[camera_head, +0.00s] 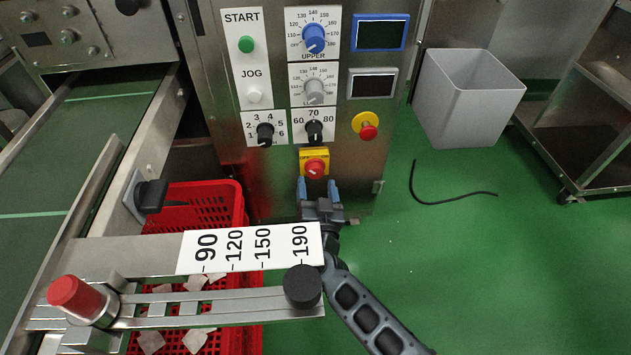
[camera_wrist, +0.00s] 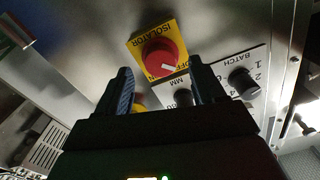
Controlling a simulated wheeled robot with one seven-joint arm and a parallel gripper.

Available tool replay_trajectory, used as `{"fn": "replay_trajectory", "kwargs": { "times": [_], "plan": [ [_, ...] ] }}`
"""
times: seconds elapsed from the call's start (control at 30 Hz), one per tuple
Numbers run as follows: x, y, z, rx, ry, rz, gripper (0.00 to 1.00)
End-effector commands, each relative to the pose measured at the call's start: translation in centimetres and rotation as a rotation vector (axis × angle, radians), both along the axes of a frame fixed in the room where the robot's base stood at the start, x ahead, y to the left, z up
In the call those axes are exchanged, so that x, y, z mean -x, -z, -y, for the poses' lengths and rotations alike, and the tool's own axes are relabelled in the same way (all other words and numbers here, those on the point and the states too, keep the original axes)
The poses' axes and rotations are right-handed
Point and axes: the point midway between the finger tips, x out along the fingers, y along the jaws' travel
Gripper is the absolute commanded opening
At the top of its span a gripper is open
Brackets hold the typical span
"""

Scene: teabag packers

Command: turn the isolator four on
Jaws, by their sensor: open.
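The isolator is a round red knob (camera_head: 314,167) on a yellow plate low on the steel panel, below the black 60-70-80 dial. In the wrist view the same red knob (camera_wrist: 158,57) sits on the yellow plate lettered ISOLATOR and OFF; its white mark lies beside the word OFF. I see no number four on the plate. My gripper (camera_head: 318,187) is open and empty, just below the isolator in the head view. In the wrist view its two fingers (camera_wrist: 160,78) stand apart with the knob between and beyond them, and I see no contact.
A red and yellow emergency button (camera_head: 367,126) and other dials (camera_head: 265,133) are close by. A steel bar with a number scale (camera_head: 250,250) and a black knob (camera_head: 303,287) run near my arm.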

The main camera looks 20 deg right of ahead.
Motion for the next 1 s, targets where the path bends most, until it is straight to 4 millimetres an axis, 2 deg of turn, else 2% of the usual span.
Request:
{"fn": "replay_trajectory", "kwargs": {
  "times": [0.1, 0.23, 0.6, 1.0],
  "plan": [
    [-1.7, 0.3, 0.5, -0.001, -0.001, 0.001, 0.69],
    [-2.9, 0.2, 1.0, 0.0, 0.0, 0.001, 0.69],
    [-3.5, 0.0, 1.2, 0.0, -0.001, -0.001, 0.69],
    [-3.5, 0.0, 1.1, 0.0, -0.001, -0.001, 0.31]
  ]
}}
